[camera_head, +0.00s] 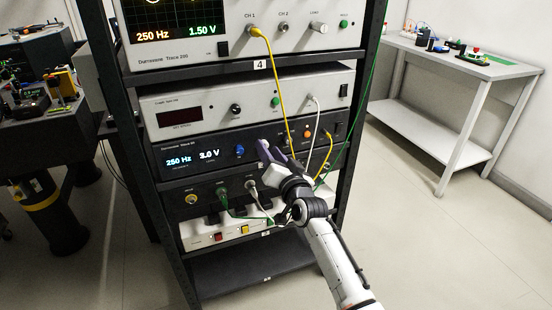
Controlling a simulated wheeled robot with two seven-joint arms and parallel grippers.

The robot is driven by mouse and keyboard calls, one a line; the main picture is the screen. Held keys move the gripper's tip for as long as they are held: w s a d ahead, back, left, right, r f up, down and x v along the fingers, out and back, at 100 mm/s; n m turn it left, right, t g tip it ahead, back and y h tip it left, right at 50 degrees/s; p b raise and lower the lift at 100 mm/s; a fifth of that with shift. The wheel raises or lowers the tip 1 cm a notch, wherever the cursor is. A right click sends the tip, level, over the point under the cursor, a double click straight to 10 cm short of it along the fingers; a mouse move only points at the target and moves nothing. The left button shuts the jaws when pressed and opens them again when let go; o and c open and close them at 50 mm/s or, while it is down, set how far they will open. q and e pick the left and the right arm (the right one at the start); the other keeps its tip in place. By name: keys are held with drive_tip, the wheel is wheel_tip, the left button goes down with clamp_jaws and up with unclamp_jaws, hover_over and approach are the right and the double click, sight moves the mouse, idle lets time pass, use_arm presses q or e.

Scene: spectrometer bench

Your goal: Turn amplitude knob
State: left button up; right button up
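A dark function generator (205,155) sits in the rack, and its display reads 250 Hz and 3.0 V. A blue knob (239,150) is on its front panel, right of the display. No readable label shows which knob sets amplitude. My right gripper (263,149) is in front of this panel, just right of the blue knob and apart from it in the picture. It covers part of the panel. Its finger gap cannot be made out. My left gripper is out of view.
An oscilloscope (180,58) and a silver unit (205,107) are above. A yellow cable (281,85), a white cable (318,120) and a green cable hang near my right arm. A power strip (200,238) is below. A bench (470,68) stands at right, with clear floor before it.

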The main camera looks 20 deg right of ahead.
drive_tip(key=s+p, duration=0.6)
drive_tip(key=s, duration=0.3)
drive_tip(key=shift+s, duration=0.15)
drive_tip(key=shift+d, duration=0.15)
drive_tip(key=s+a+f+n+g, duration=0.1)
drive_tip(key=s+f+n+g, duration=0.2)
drive_tip(key=s+f, duration=0.4)
drive_tip(key=s+a+f+n+g+y, duration=0.1)
drive_tip(key=s+f, duration=0.7)
drive_tip(key=s, duration=0.8)
drive_tip(key=s+a+f+n+g, duration=0.3)
drive_tip(key=s+f, duration=0.4)
drive_tip(key=s, duration=0.4)
drive_tip(key=n+g, duration=0.1)
drive_tip(key=g, duration=0.1)
drive_tip(key=shift+s+f+n+g+y, duration=0.2)
drive_tip(key=shift+n+g+y, duration=0.1)
drive_tip(key=shift+n+y, duration=0.1)
